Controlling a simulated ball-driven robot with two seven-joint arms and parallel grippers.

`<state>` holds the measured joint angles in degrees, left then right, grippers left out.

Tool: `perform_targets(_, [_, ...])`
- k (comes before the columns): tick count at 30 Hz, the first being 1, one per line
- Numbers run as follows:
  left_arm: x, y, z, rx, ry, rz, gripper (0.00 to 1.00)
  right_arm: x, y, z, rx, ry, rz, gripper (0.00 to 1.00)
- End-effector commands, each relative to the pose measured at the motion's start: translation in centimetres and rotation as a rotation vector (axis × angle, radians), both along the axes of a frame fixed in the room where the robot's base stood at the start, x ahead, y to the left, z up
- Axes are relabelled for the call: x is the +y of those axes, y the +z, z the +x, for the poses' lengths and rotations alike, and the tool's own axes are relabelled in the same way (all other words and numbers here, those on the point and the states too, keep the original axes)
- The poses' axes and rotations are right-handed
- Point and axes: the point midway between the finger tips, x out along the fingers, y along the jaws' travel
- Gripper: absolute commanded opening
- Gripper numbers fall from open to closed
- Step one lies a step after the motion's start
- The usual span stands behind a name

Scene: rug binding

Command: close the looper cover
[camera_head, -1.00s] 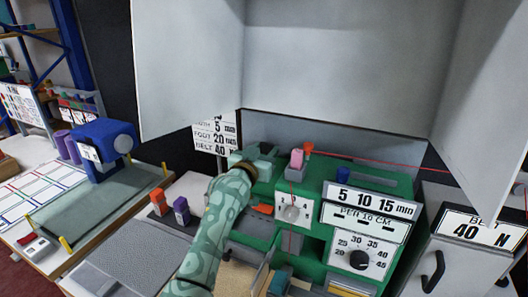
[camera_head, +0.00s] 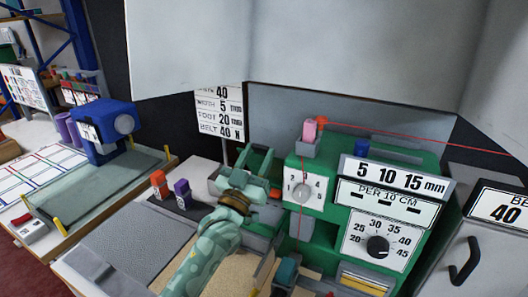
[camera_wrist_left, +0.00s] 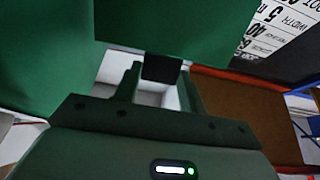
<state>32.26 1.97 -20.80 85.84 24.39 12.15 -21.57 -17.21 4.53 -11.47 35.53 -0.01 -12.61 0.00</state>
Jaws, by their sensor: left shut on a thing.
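The green binding machine (camera_head: 410,165) stands in the middle right of the head view. My left gripper (camera_head: 259,166) is at the machine's left side, left of the small white dial (camera_head: 303,190). In the left wrist view, a wide green panel (camera_wrist_left: 150,20), apparently the looper cover, fills the upper left. A dark tab (camera_wrist_left: 162,68) at its lower edge sits between my left fingers (camera_wrist_left: 160,88), which are shut on it. In the head view my gripper and wrist hide much of the cover, so its angle is unclear.
An orange spool (camera_head: 159,184) and a purple spool (camera_head: 182,193) stand left of my left gripper. A sign (camera_head: 219,115) stands behind them. A red thread (camera_head: 420,141) runs right from the pink cone (camera_head: 309,131). A large grey hood hangs above.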

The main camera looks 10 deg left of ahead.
Motion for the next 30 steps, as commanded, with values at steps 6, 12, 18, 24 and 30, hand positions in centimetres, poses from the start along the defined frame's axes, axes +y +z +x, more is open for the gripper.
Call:
perform_targets(6, [0.5, -1.4, -1.5, -0.024, 0.000, -0.008, 0.00, 0.0, -0.3, -0.1, 0.003, 0.000, 0.000, 0.78])
perform_targets(12, [0.7, -2.0, -2.0, -0.021, 0.000, -0.006, 0.00, 0.0, -0.1, -0.1, 0.002, 0.000, -0.001, 0.78])
perform_targets(18, [0.7, -2.3, -2.1, -0.019, 0.000, -0.005, 0.00, 0.0, -0.1, -0.1, 0.002, 0.000, -0.001, 0.78])
perform_targets(24, [0.7, -2.4, -2.1, -0.017, 0.001, -0.004, 0.00, 0.0, -0.2, -0.1, 0.002, 0.000, -0.001, 0.78])
perform_targets(30, [0.7, -2.5, -2.1, -0.015, 0.001, -0.003, 0.00, -2.7, -0.1, -0.2, 0.000, -0.049, -0.034, 0.31])
